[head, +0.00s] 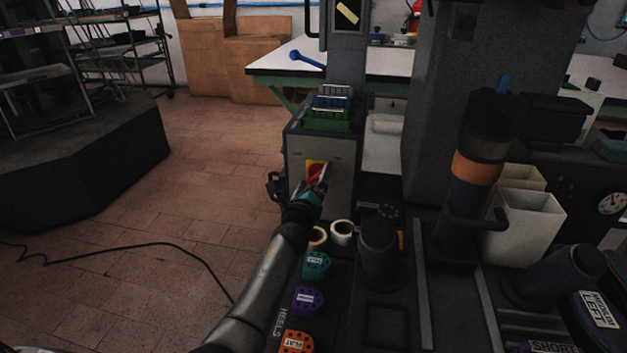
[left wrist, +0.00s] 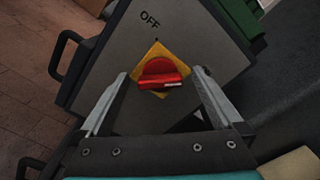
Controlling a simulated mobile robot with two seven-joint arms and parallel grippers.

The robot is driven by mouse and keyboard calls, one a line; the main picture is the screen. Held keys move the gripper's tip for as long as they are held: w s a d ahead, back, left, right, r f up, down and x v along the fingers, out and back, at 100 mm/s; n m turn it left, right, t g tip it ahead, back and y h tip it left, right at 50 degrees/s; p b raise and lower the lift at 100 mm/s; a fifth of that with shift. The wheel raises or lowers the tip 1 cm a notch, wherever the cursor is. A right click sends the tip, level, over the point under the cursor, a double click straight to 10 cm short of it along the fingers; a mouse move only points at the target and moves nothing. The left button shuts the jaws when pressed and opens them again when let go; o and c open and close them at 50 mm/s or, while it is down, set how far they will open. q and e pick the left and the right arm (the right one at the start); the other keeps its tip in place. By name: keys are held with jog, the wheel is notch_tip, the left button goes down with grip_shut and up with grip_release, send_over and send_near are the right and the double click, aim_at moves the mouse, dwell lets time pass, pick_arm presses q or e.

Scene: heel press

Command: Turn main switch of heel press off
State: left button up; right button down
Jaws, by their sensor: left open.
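The main switch is a red rotary knob (left wrist: 160,74) on a yellow plate (left wrist: 157,55), set in a grey panel; it also shows in the head view (head: 314,171). The word OFF is printed on the panel above the plate in the left wrist view. The knob's grip lies across the line towards OFF, with a pale mark at its right end. My left gripper (left wrist: 160,90) is open, its fingers on either side of the knob. I cannot tell whether they touch it. In the head view the left gripper (head: 322,178) partly covers the knob. My right gripper is not in view.
A dark handle (left wrist: 72,52) stands out left of the panel. Tape rolls (head: 342,232) and coloured heel pieces (head: 308,301) lie on the press in front of the panel. A black cable (head: 150,248) crosses the open floor at left.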

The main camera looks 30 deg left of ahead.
pick_arm(q)
jog(key=shift+c, duration=0.2)
jog(key=c, duration=1.3)
jog(key=shift+c, duration=0.2)
